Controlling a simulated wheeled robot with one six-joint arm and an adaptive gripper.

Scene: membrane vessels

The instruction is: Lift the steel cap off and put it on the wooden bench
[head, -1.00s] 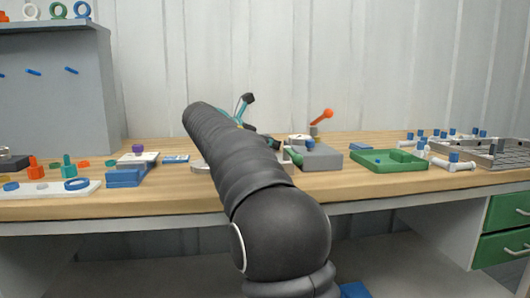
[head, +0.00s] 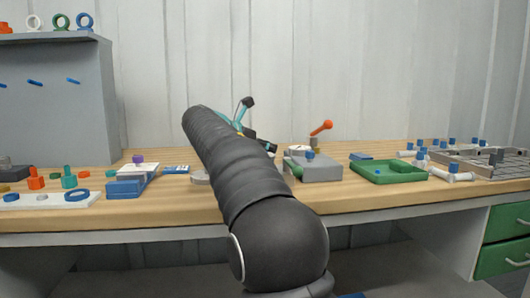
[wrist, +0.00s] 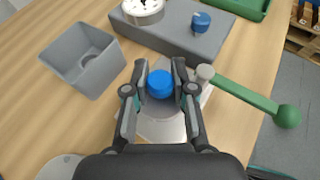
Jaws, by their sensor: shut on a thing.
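In the wrist view my gripper (wrist: 160,88) has its two fingers on either side of a round blue knob (wrist: 160,84) and is shut on it. A silvery, flat metal piece (wrist: 163,128) shows under the knob and between the fingers; I cannot tell whether the two are joined or whether it is raised. A round steel disc (wrist: 58,168) shows at the lower left, partly cut off. In the head view my arm hides most of the gripper. The wooden bench (head: 235,213) runs across the view.
A grey block (wrist: 185,38) carries a round pale metal piece (wrist: 143,11) and a blue knob (wrist: 201,21). An open grey box (wrist: 84,60) stands left of my gripper. A green lever (wrist: 245,97) with a ball end reaches right. Bare bench lies at the left.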

